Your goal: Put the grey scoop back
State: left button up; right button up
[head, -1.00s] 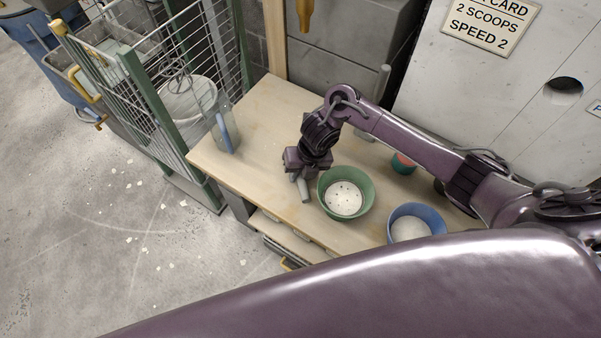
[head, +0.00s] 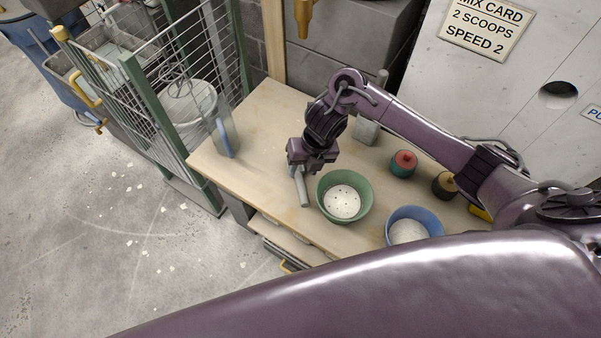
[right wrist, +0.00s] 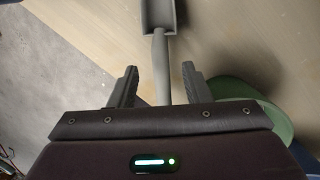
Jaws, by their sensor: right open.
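The grey scoop (head: 303,190) lies on the wooden bench near its front edge, left of the green bowl (head: 324,203). Its upper end is hidden under my right gripper (head: 297,171) in the head view. In the right wrist view, my right gripper (right wrist: 160,86) is open, and the scoop's handle (right wrist: 160,65) runs between its two fingers with a gap on both sides. The scoop's trough-shaped head (right wrist: 158,17) is at the top of that view. My left gripper is not in view.
A blue bowl (head: 391,230), a red-topped pot (head: 403,165) and a dark pot (head: 444,186) stand to the right. A grey block (head: 367,131) is behind the arm. A clear jug (head: 226,135) stands at the left end. The bench between jug and gripper is clear.

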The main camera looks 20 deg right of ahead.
jog(key=p+v, duration=0.2)
jog(key=v, duration=0.4)
jog(key=shift+r+p, duration=0.3)
jog(key=shift+s, duration=0.1)
